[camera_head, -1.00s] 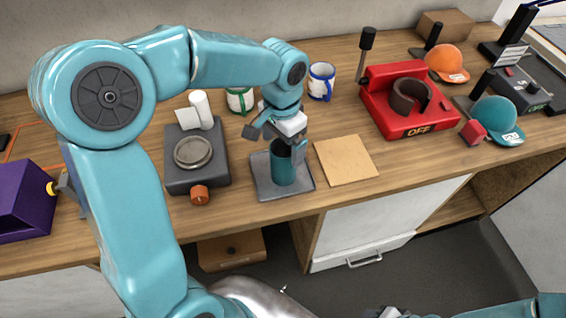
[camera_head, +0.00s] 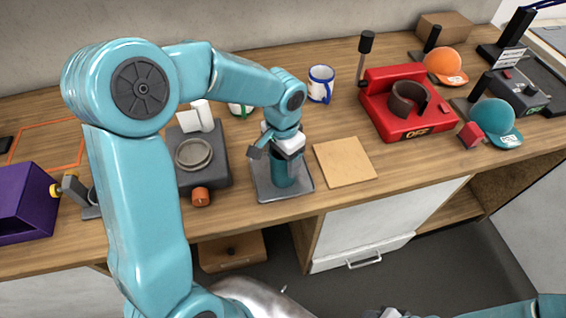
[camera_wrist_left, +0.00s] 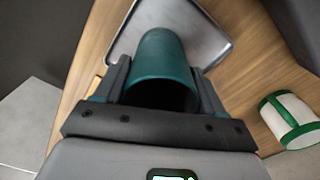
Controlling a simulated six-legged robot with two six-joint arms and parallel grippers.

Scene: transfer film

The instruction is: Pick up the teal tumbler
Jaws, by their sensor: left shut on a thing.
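The teal tumbler (camera_head: 284,172) stands upright on a grey metal tray (camera_head: 299,190) near the front edge of the bench. My left gripper (camera_head: 283,160) has come down over it from above and is shut on it. In the left wrist view the tumbler (camera_wrist_left: 163,66) sits between the two fingers of the left gripper (camera_wrist_left: 160,84), one on each side, with its dark open mouth toward the camera. The tray (camera_wrist_left: 206,22) lies beneath it. My right gripper does not show clearly.
A tan square board (camera_head: 345,161) lies right of the tray. A dark device with a round dish (camera_head: 193,154) stands left. A blue-rimmed white mug (camera_head: 320,85) and a green-rimmed mug (camera_wrist_left: 289,119) stand behind. A red press (camera_head: 403,112) is further right.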

